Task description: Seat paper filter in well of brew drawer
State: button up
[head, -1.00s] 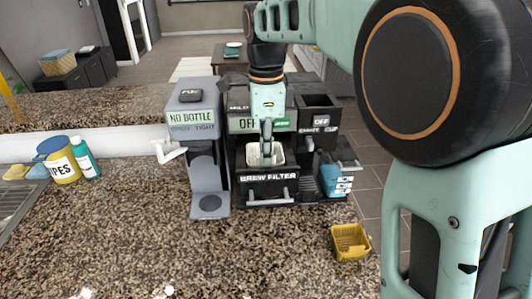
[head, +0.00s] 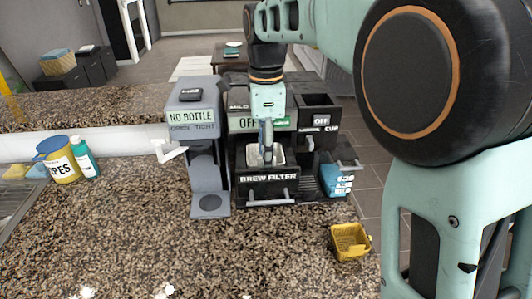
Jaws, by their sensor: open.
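The brew drawer (head: 268,188) is the black front marked "BREW FILTER", pulled out from the coffee machine in the middle of the counter. A white paper filter (head: 278,158) sits in the area of the drawer's well, its pale rim showing around my gripper's fingers. My gripper (head: 267,156) points straight down into the filter and is open. The fingertips are partly hidden inside the filter. I cannot tell from here how deep the filter sits in the well.
A grey bottle unit (head: 197,130) marked "NO BOTTLE" stands close on the left. A blue packet (head: 337,181) is on the right of the machine. A yellow basket (head: 350,242) stands at the front right. A wipes tub (head: 58,161) is far left.

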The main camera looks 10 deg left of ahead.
jog(key=shift+s+r, duration=0.1)
jog(key=shift+r, duration=0.05)
jog(key=shift+r+p, duration=3.3)
jog(key=shift+r, duration=0.15)
jog(key=shift+d+f, duration=0.1)
jog(key=shift+d, duration=0.05)
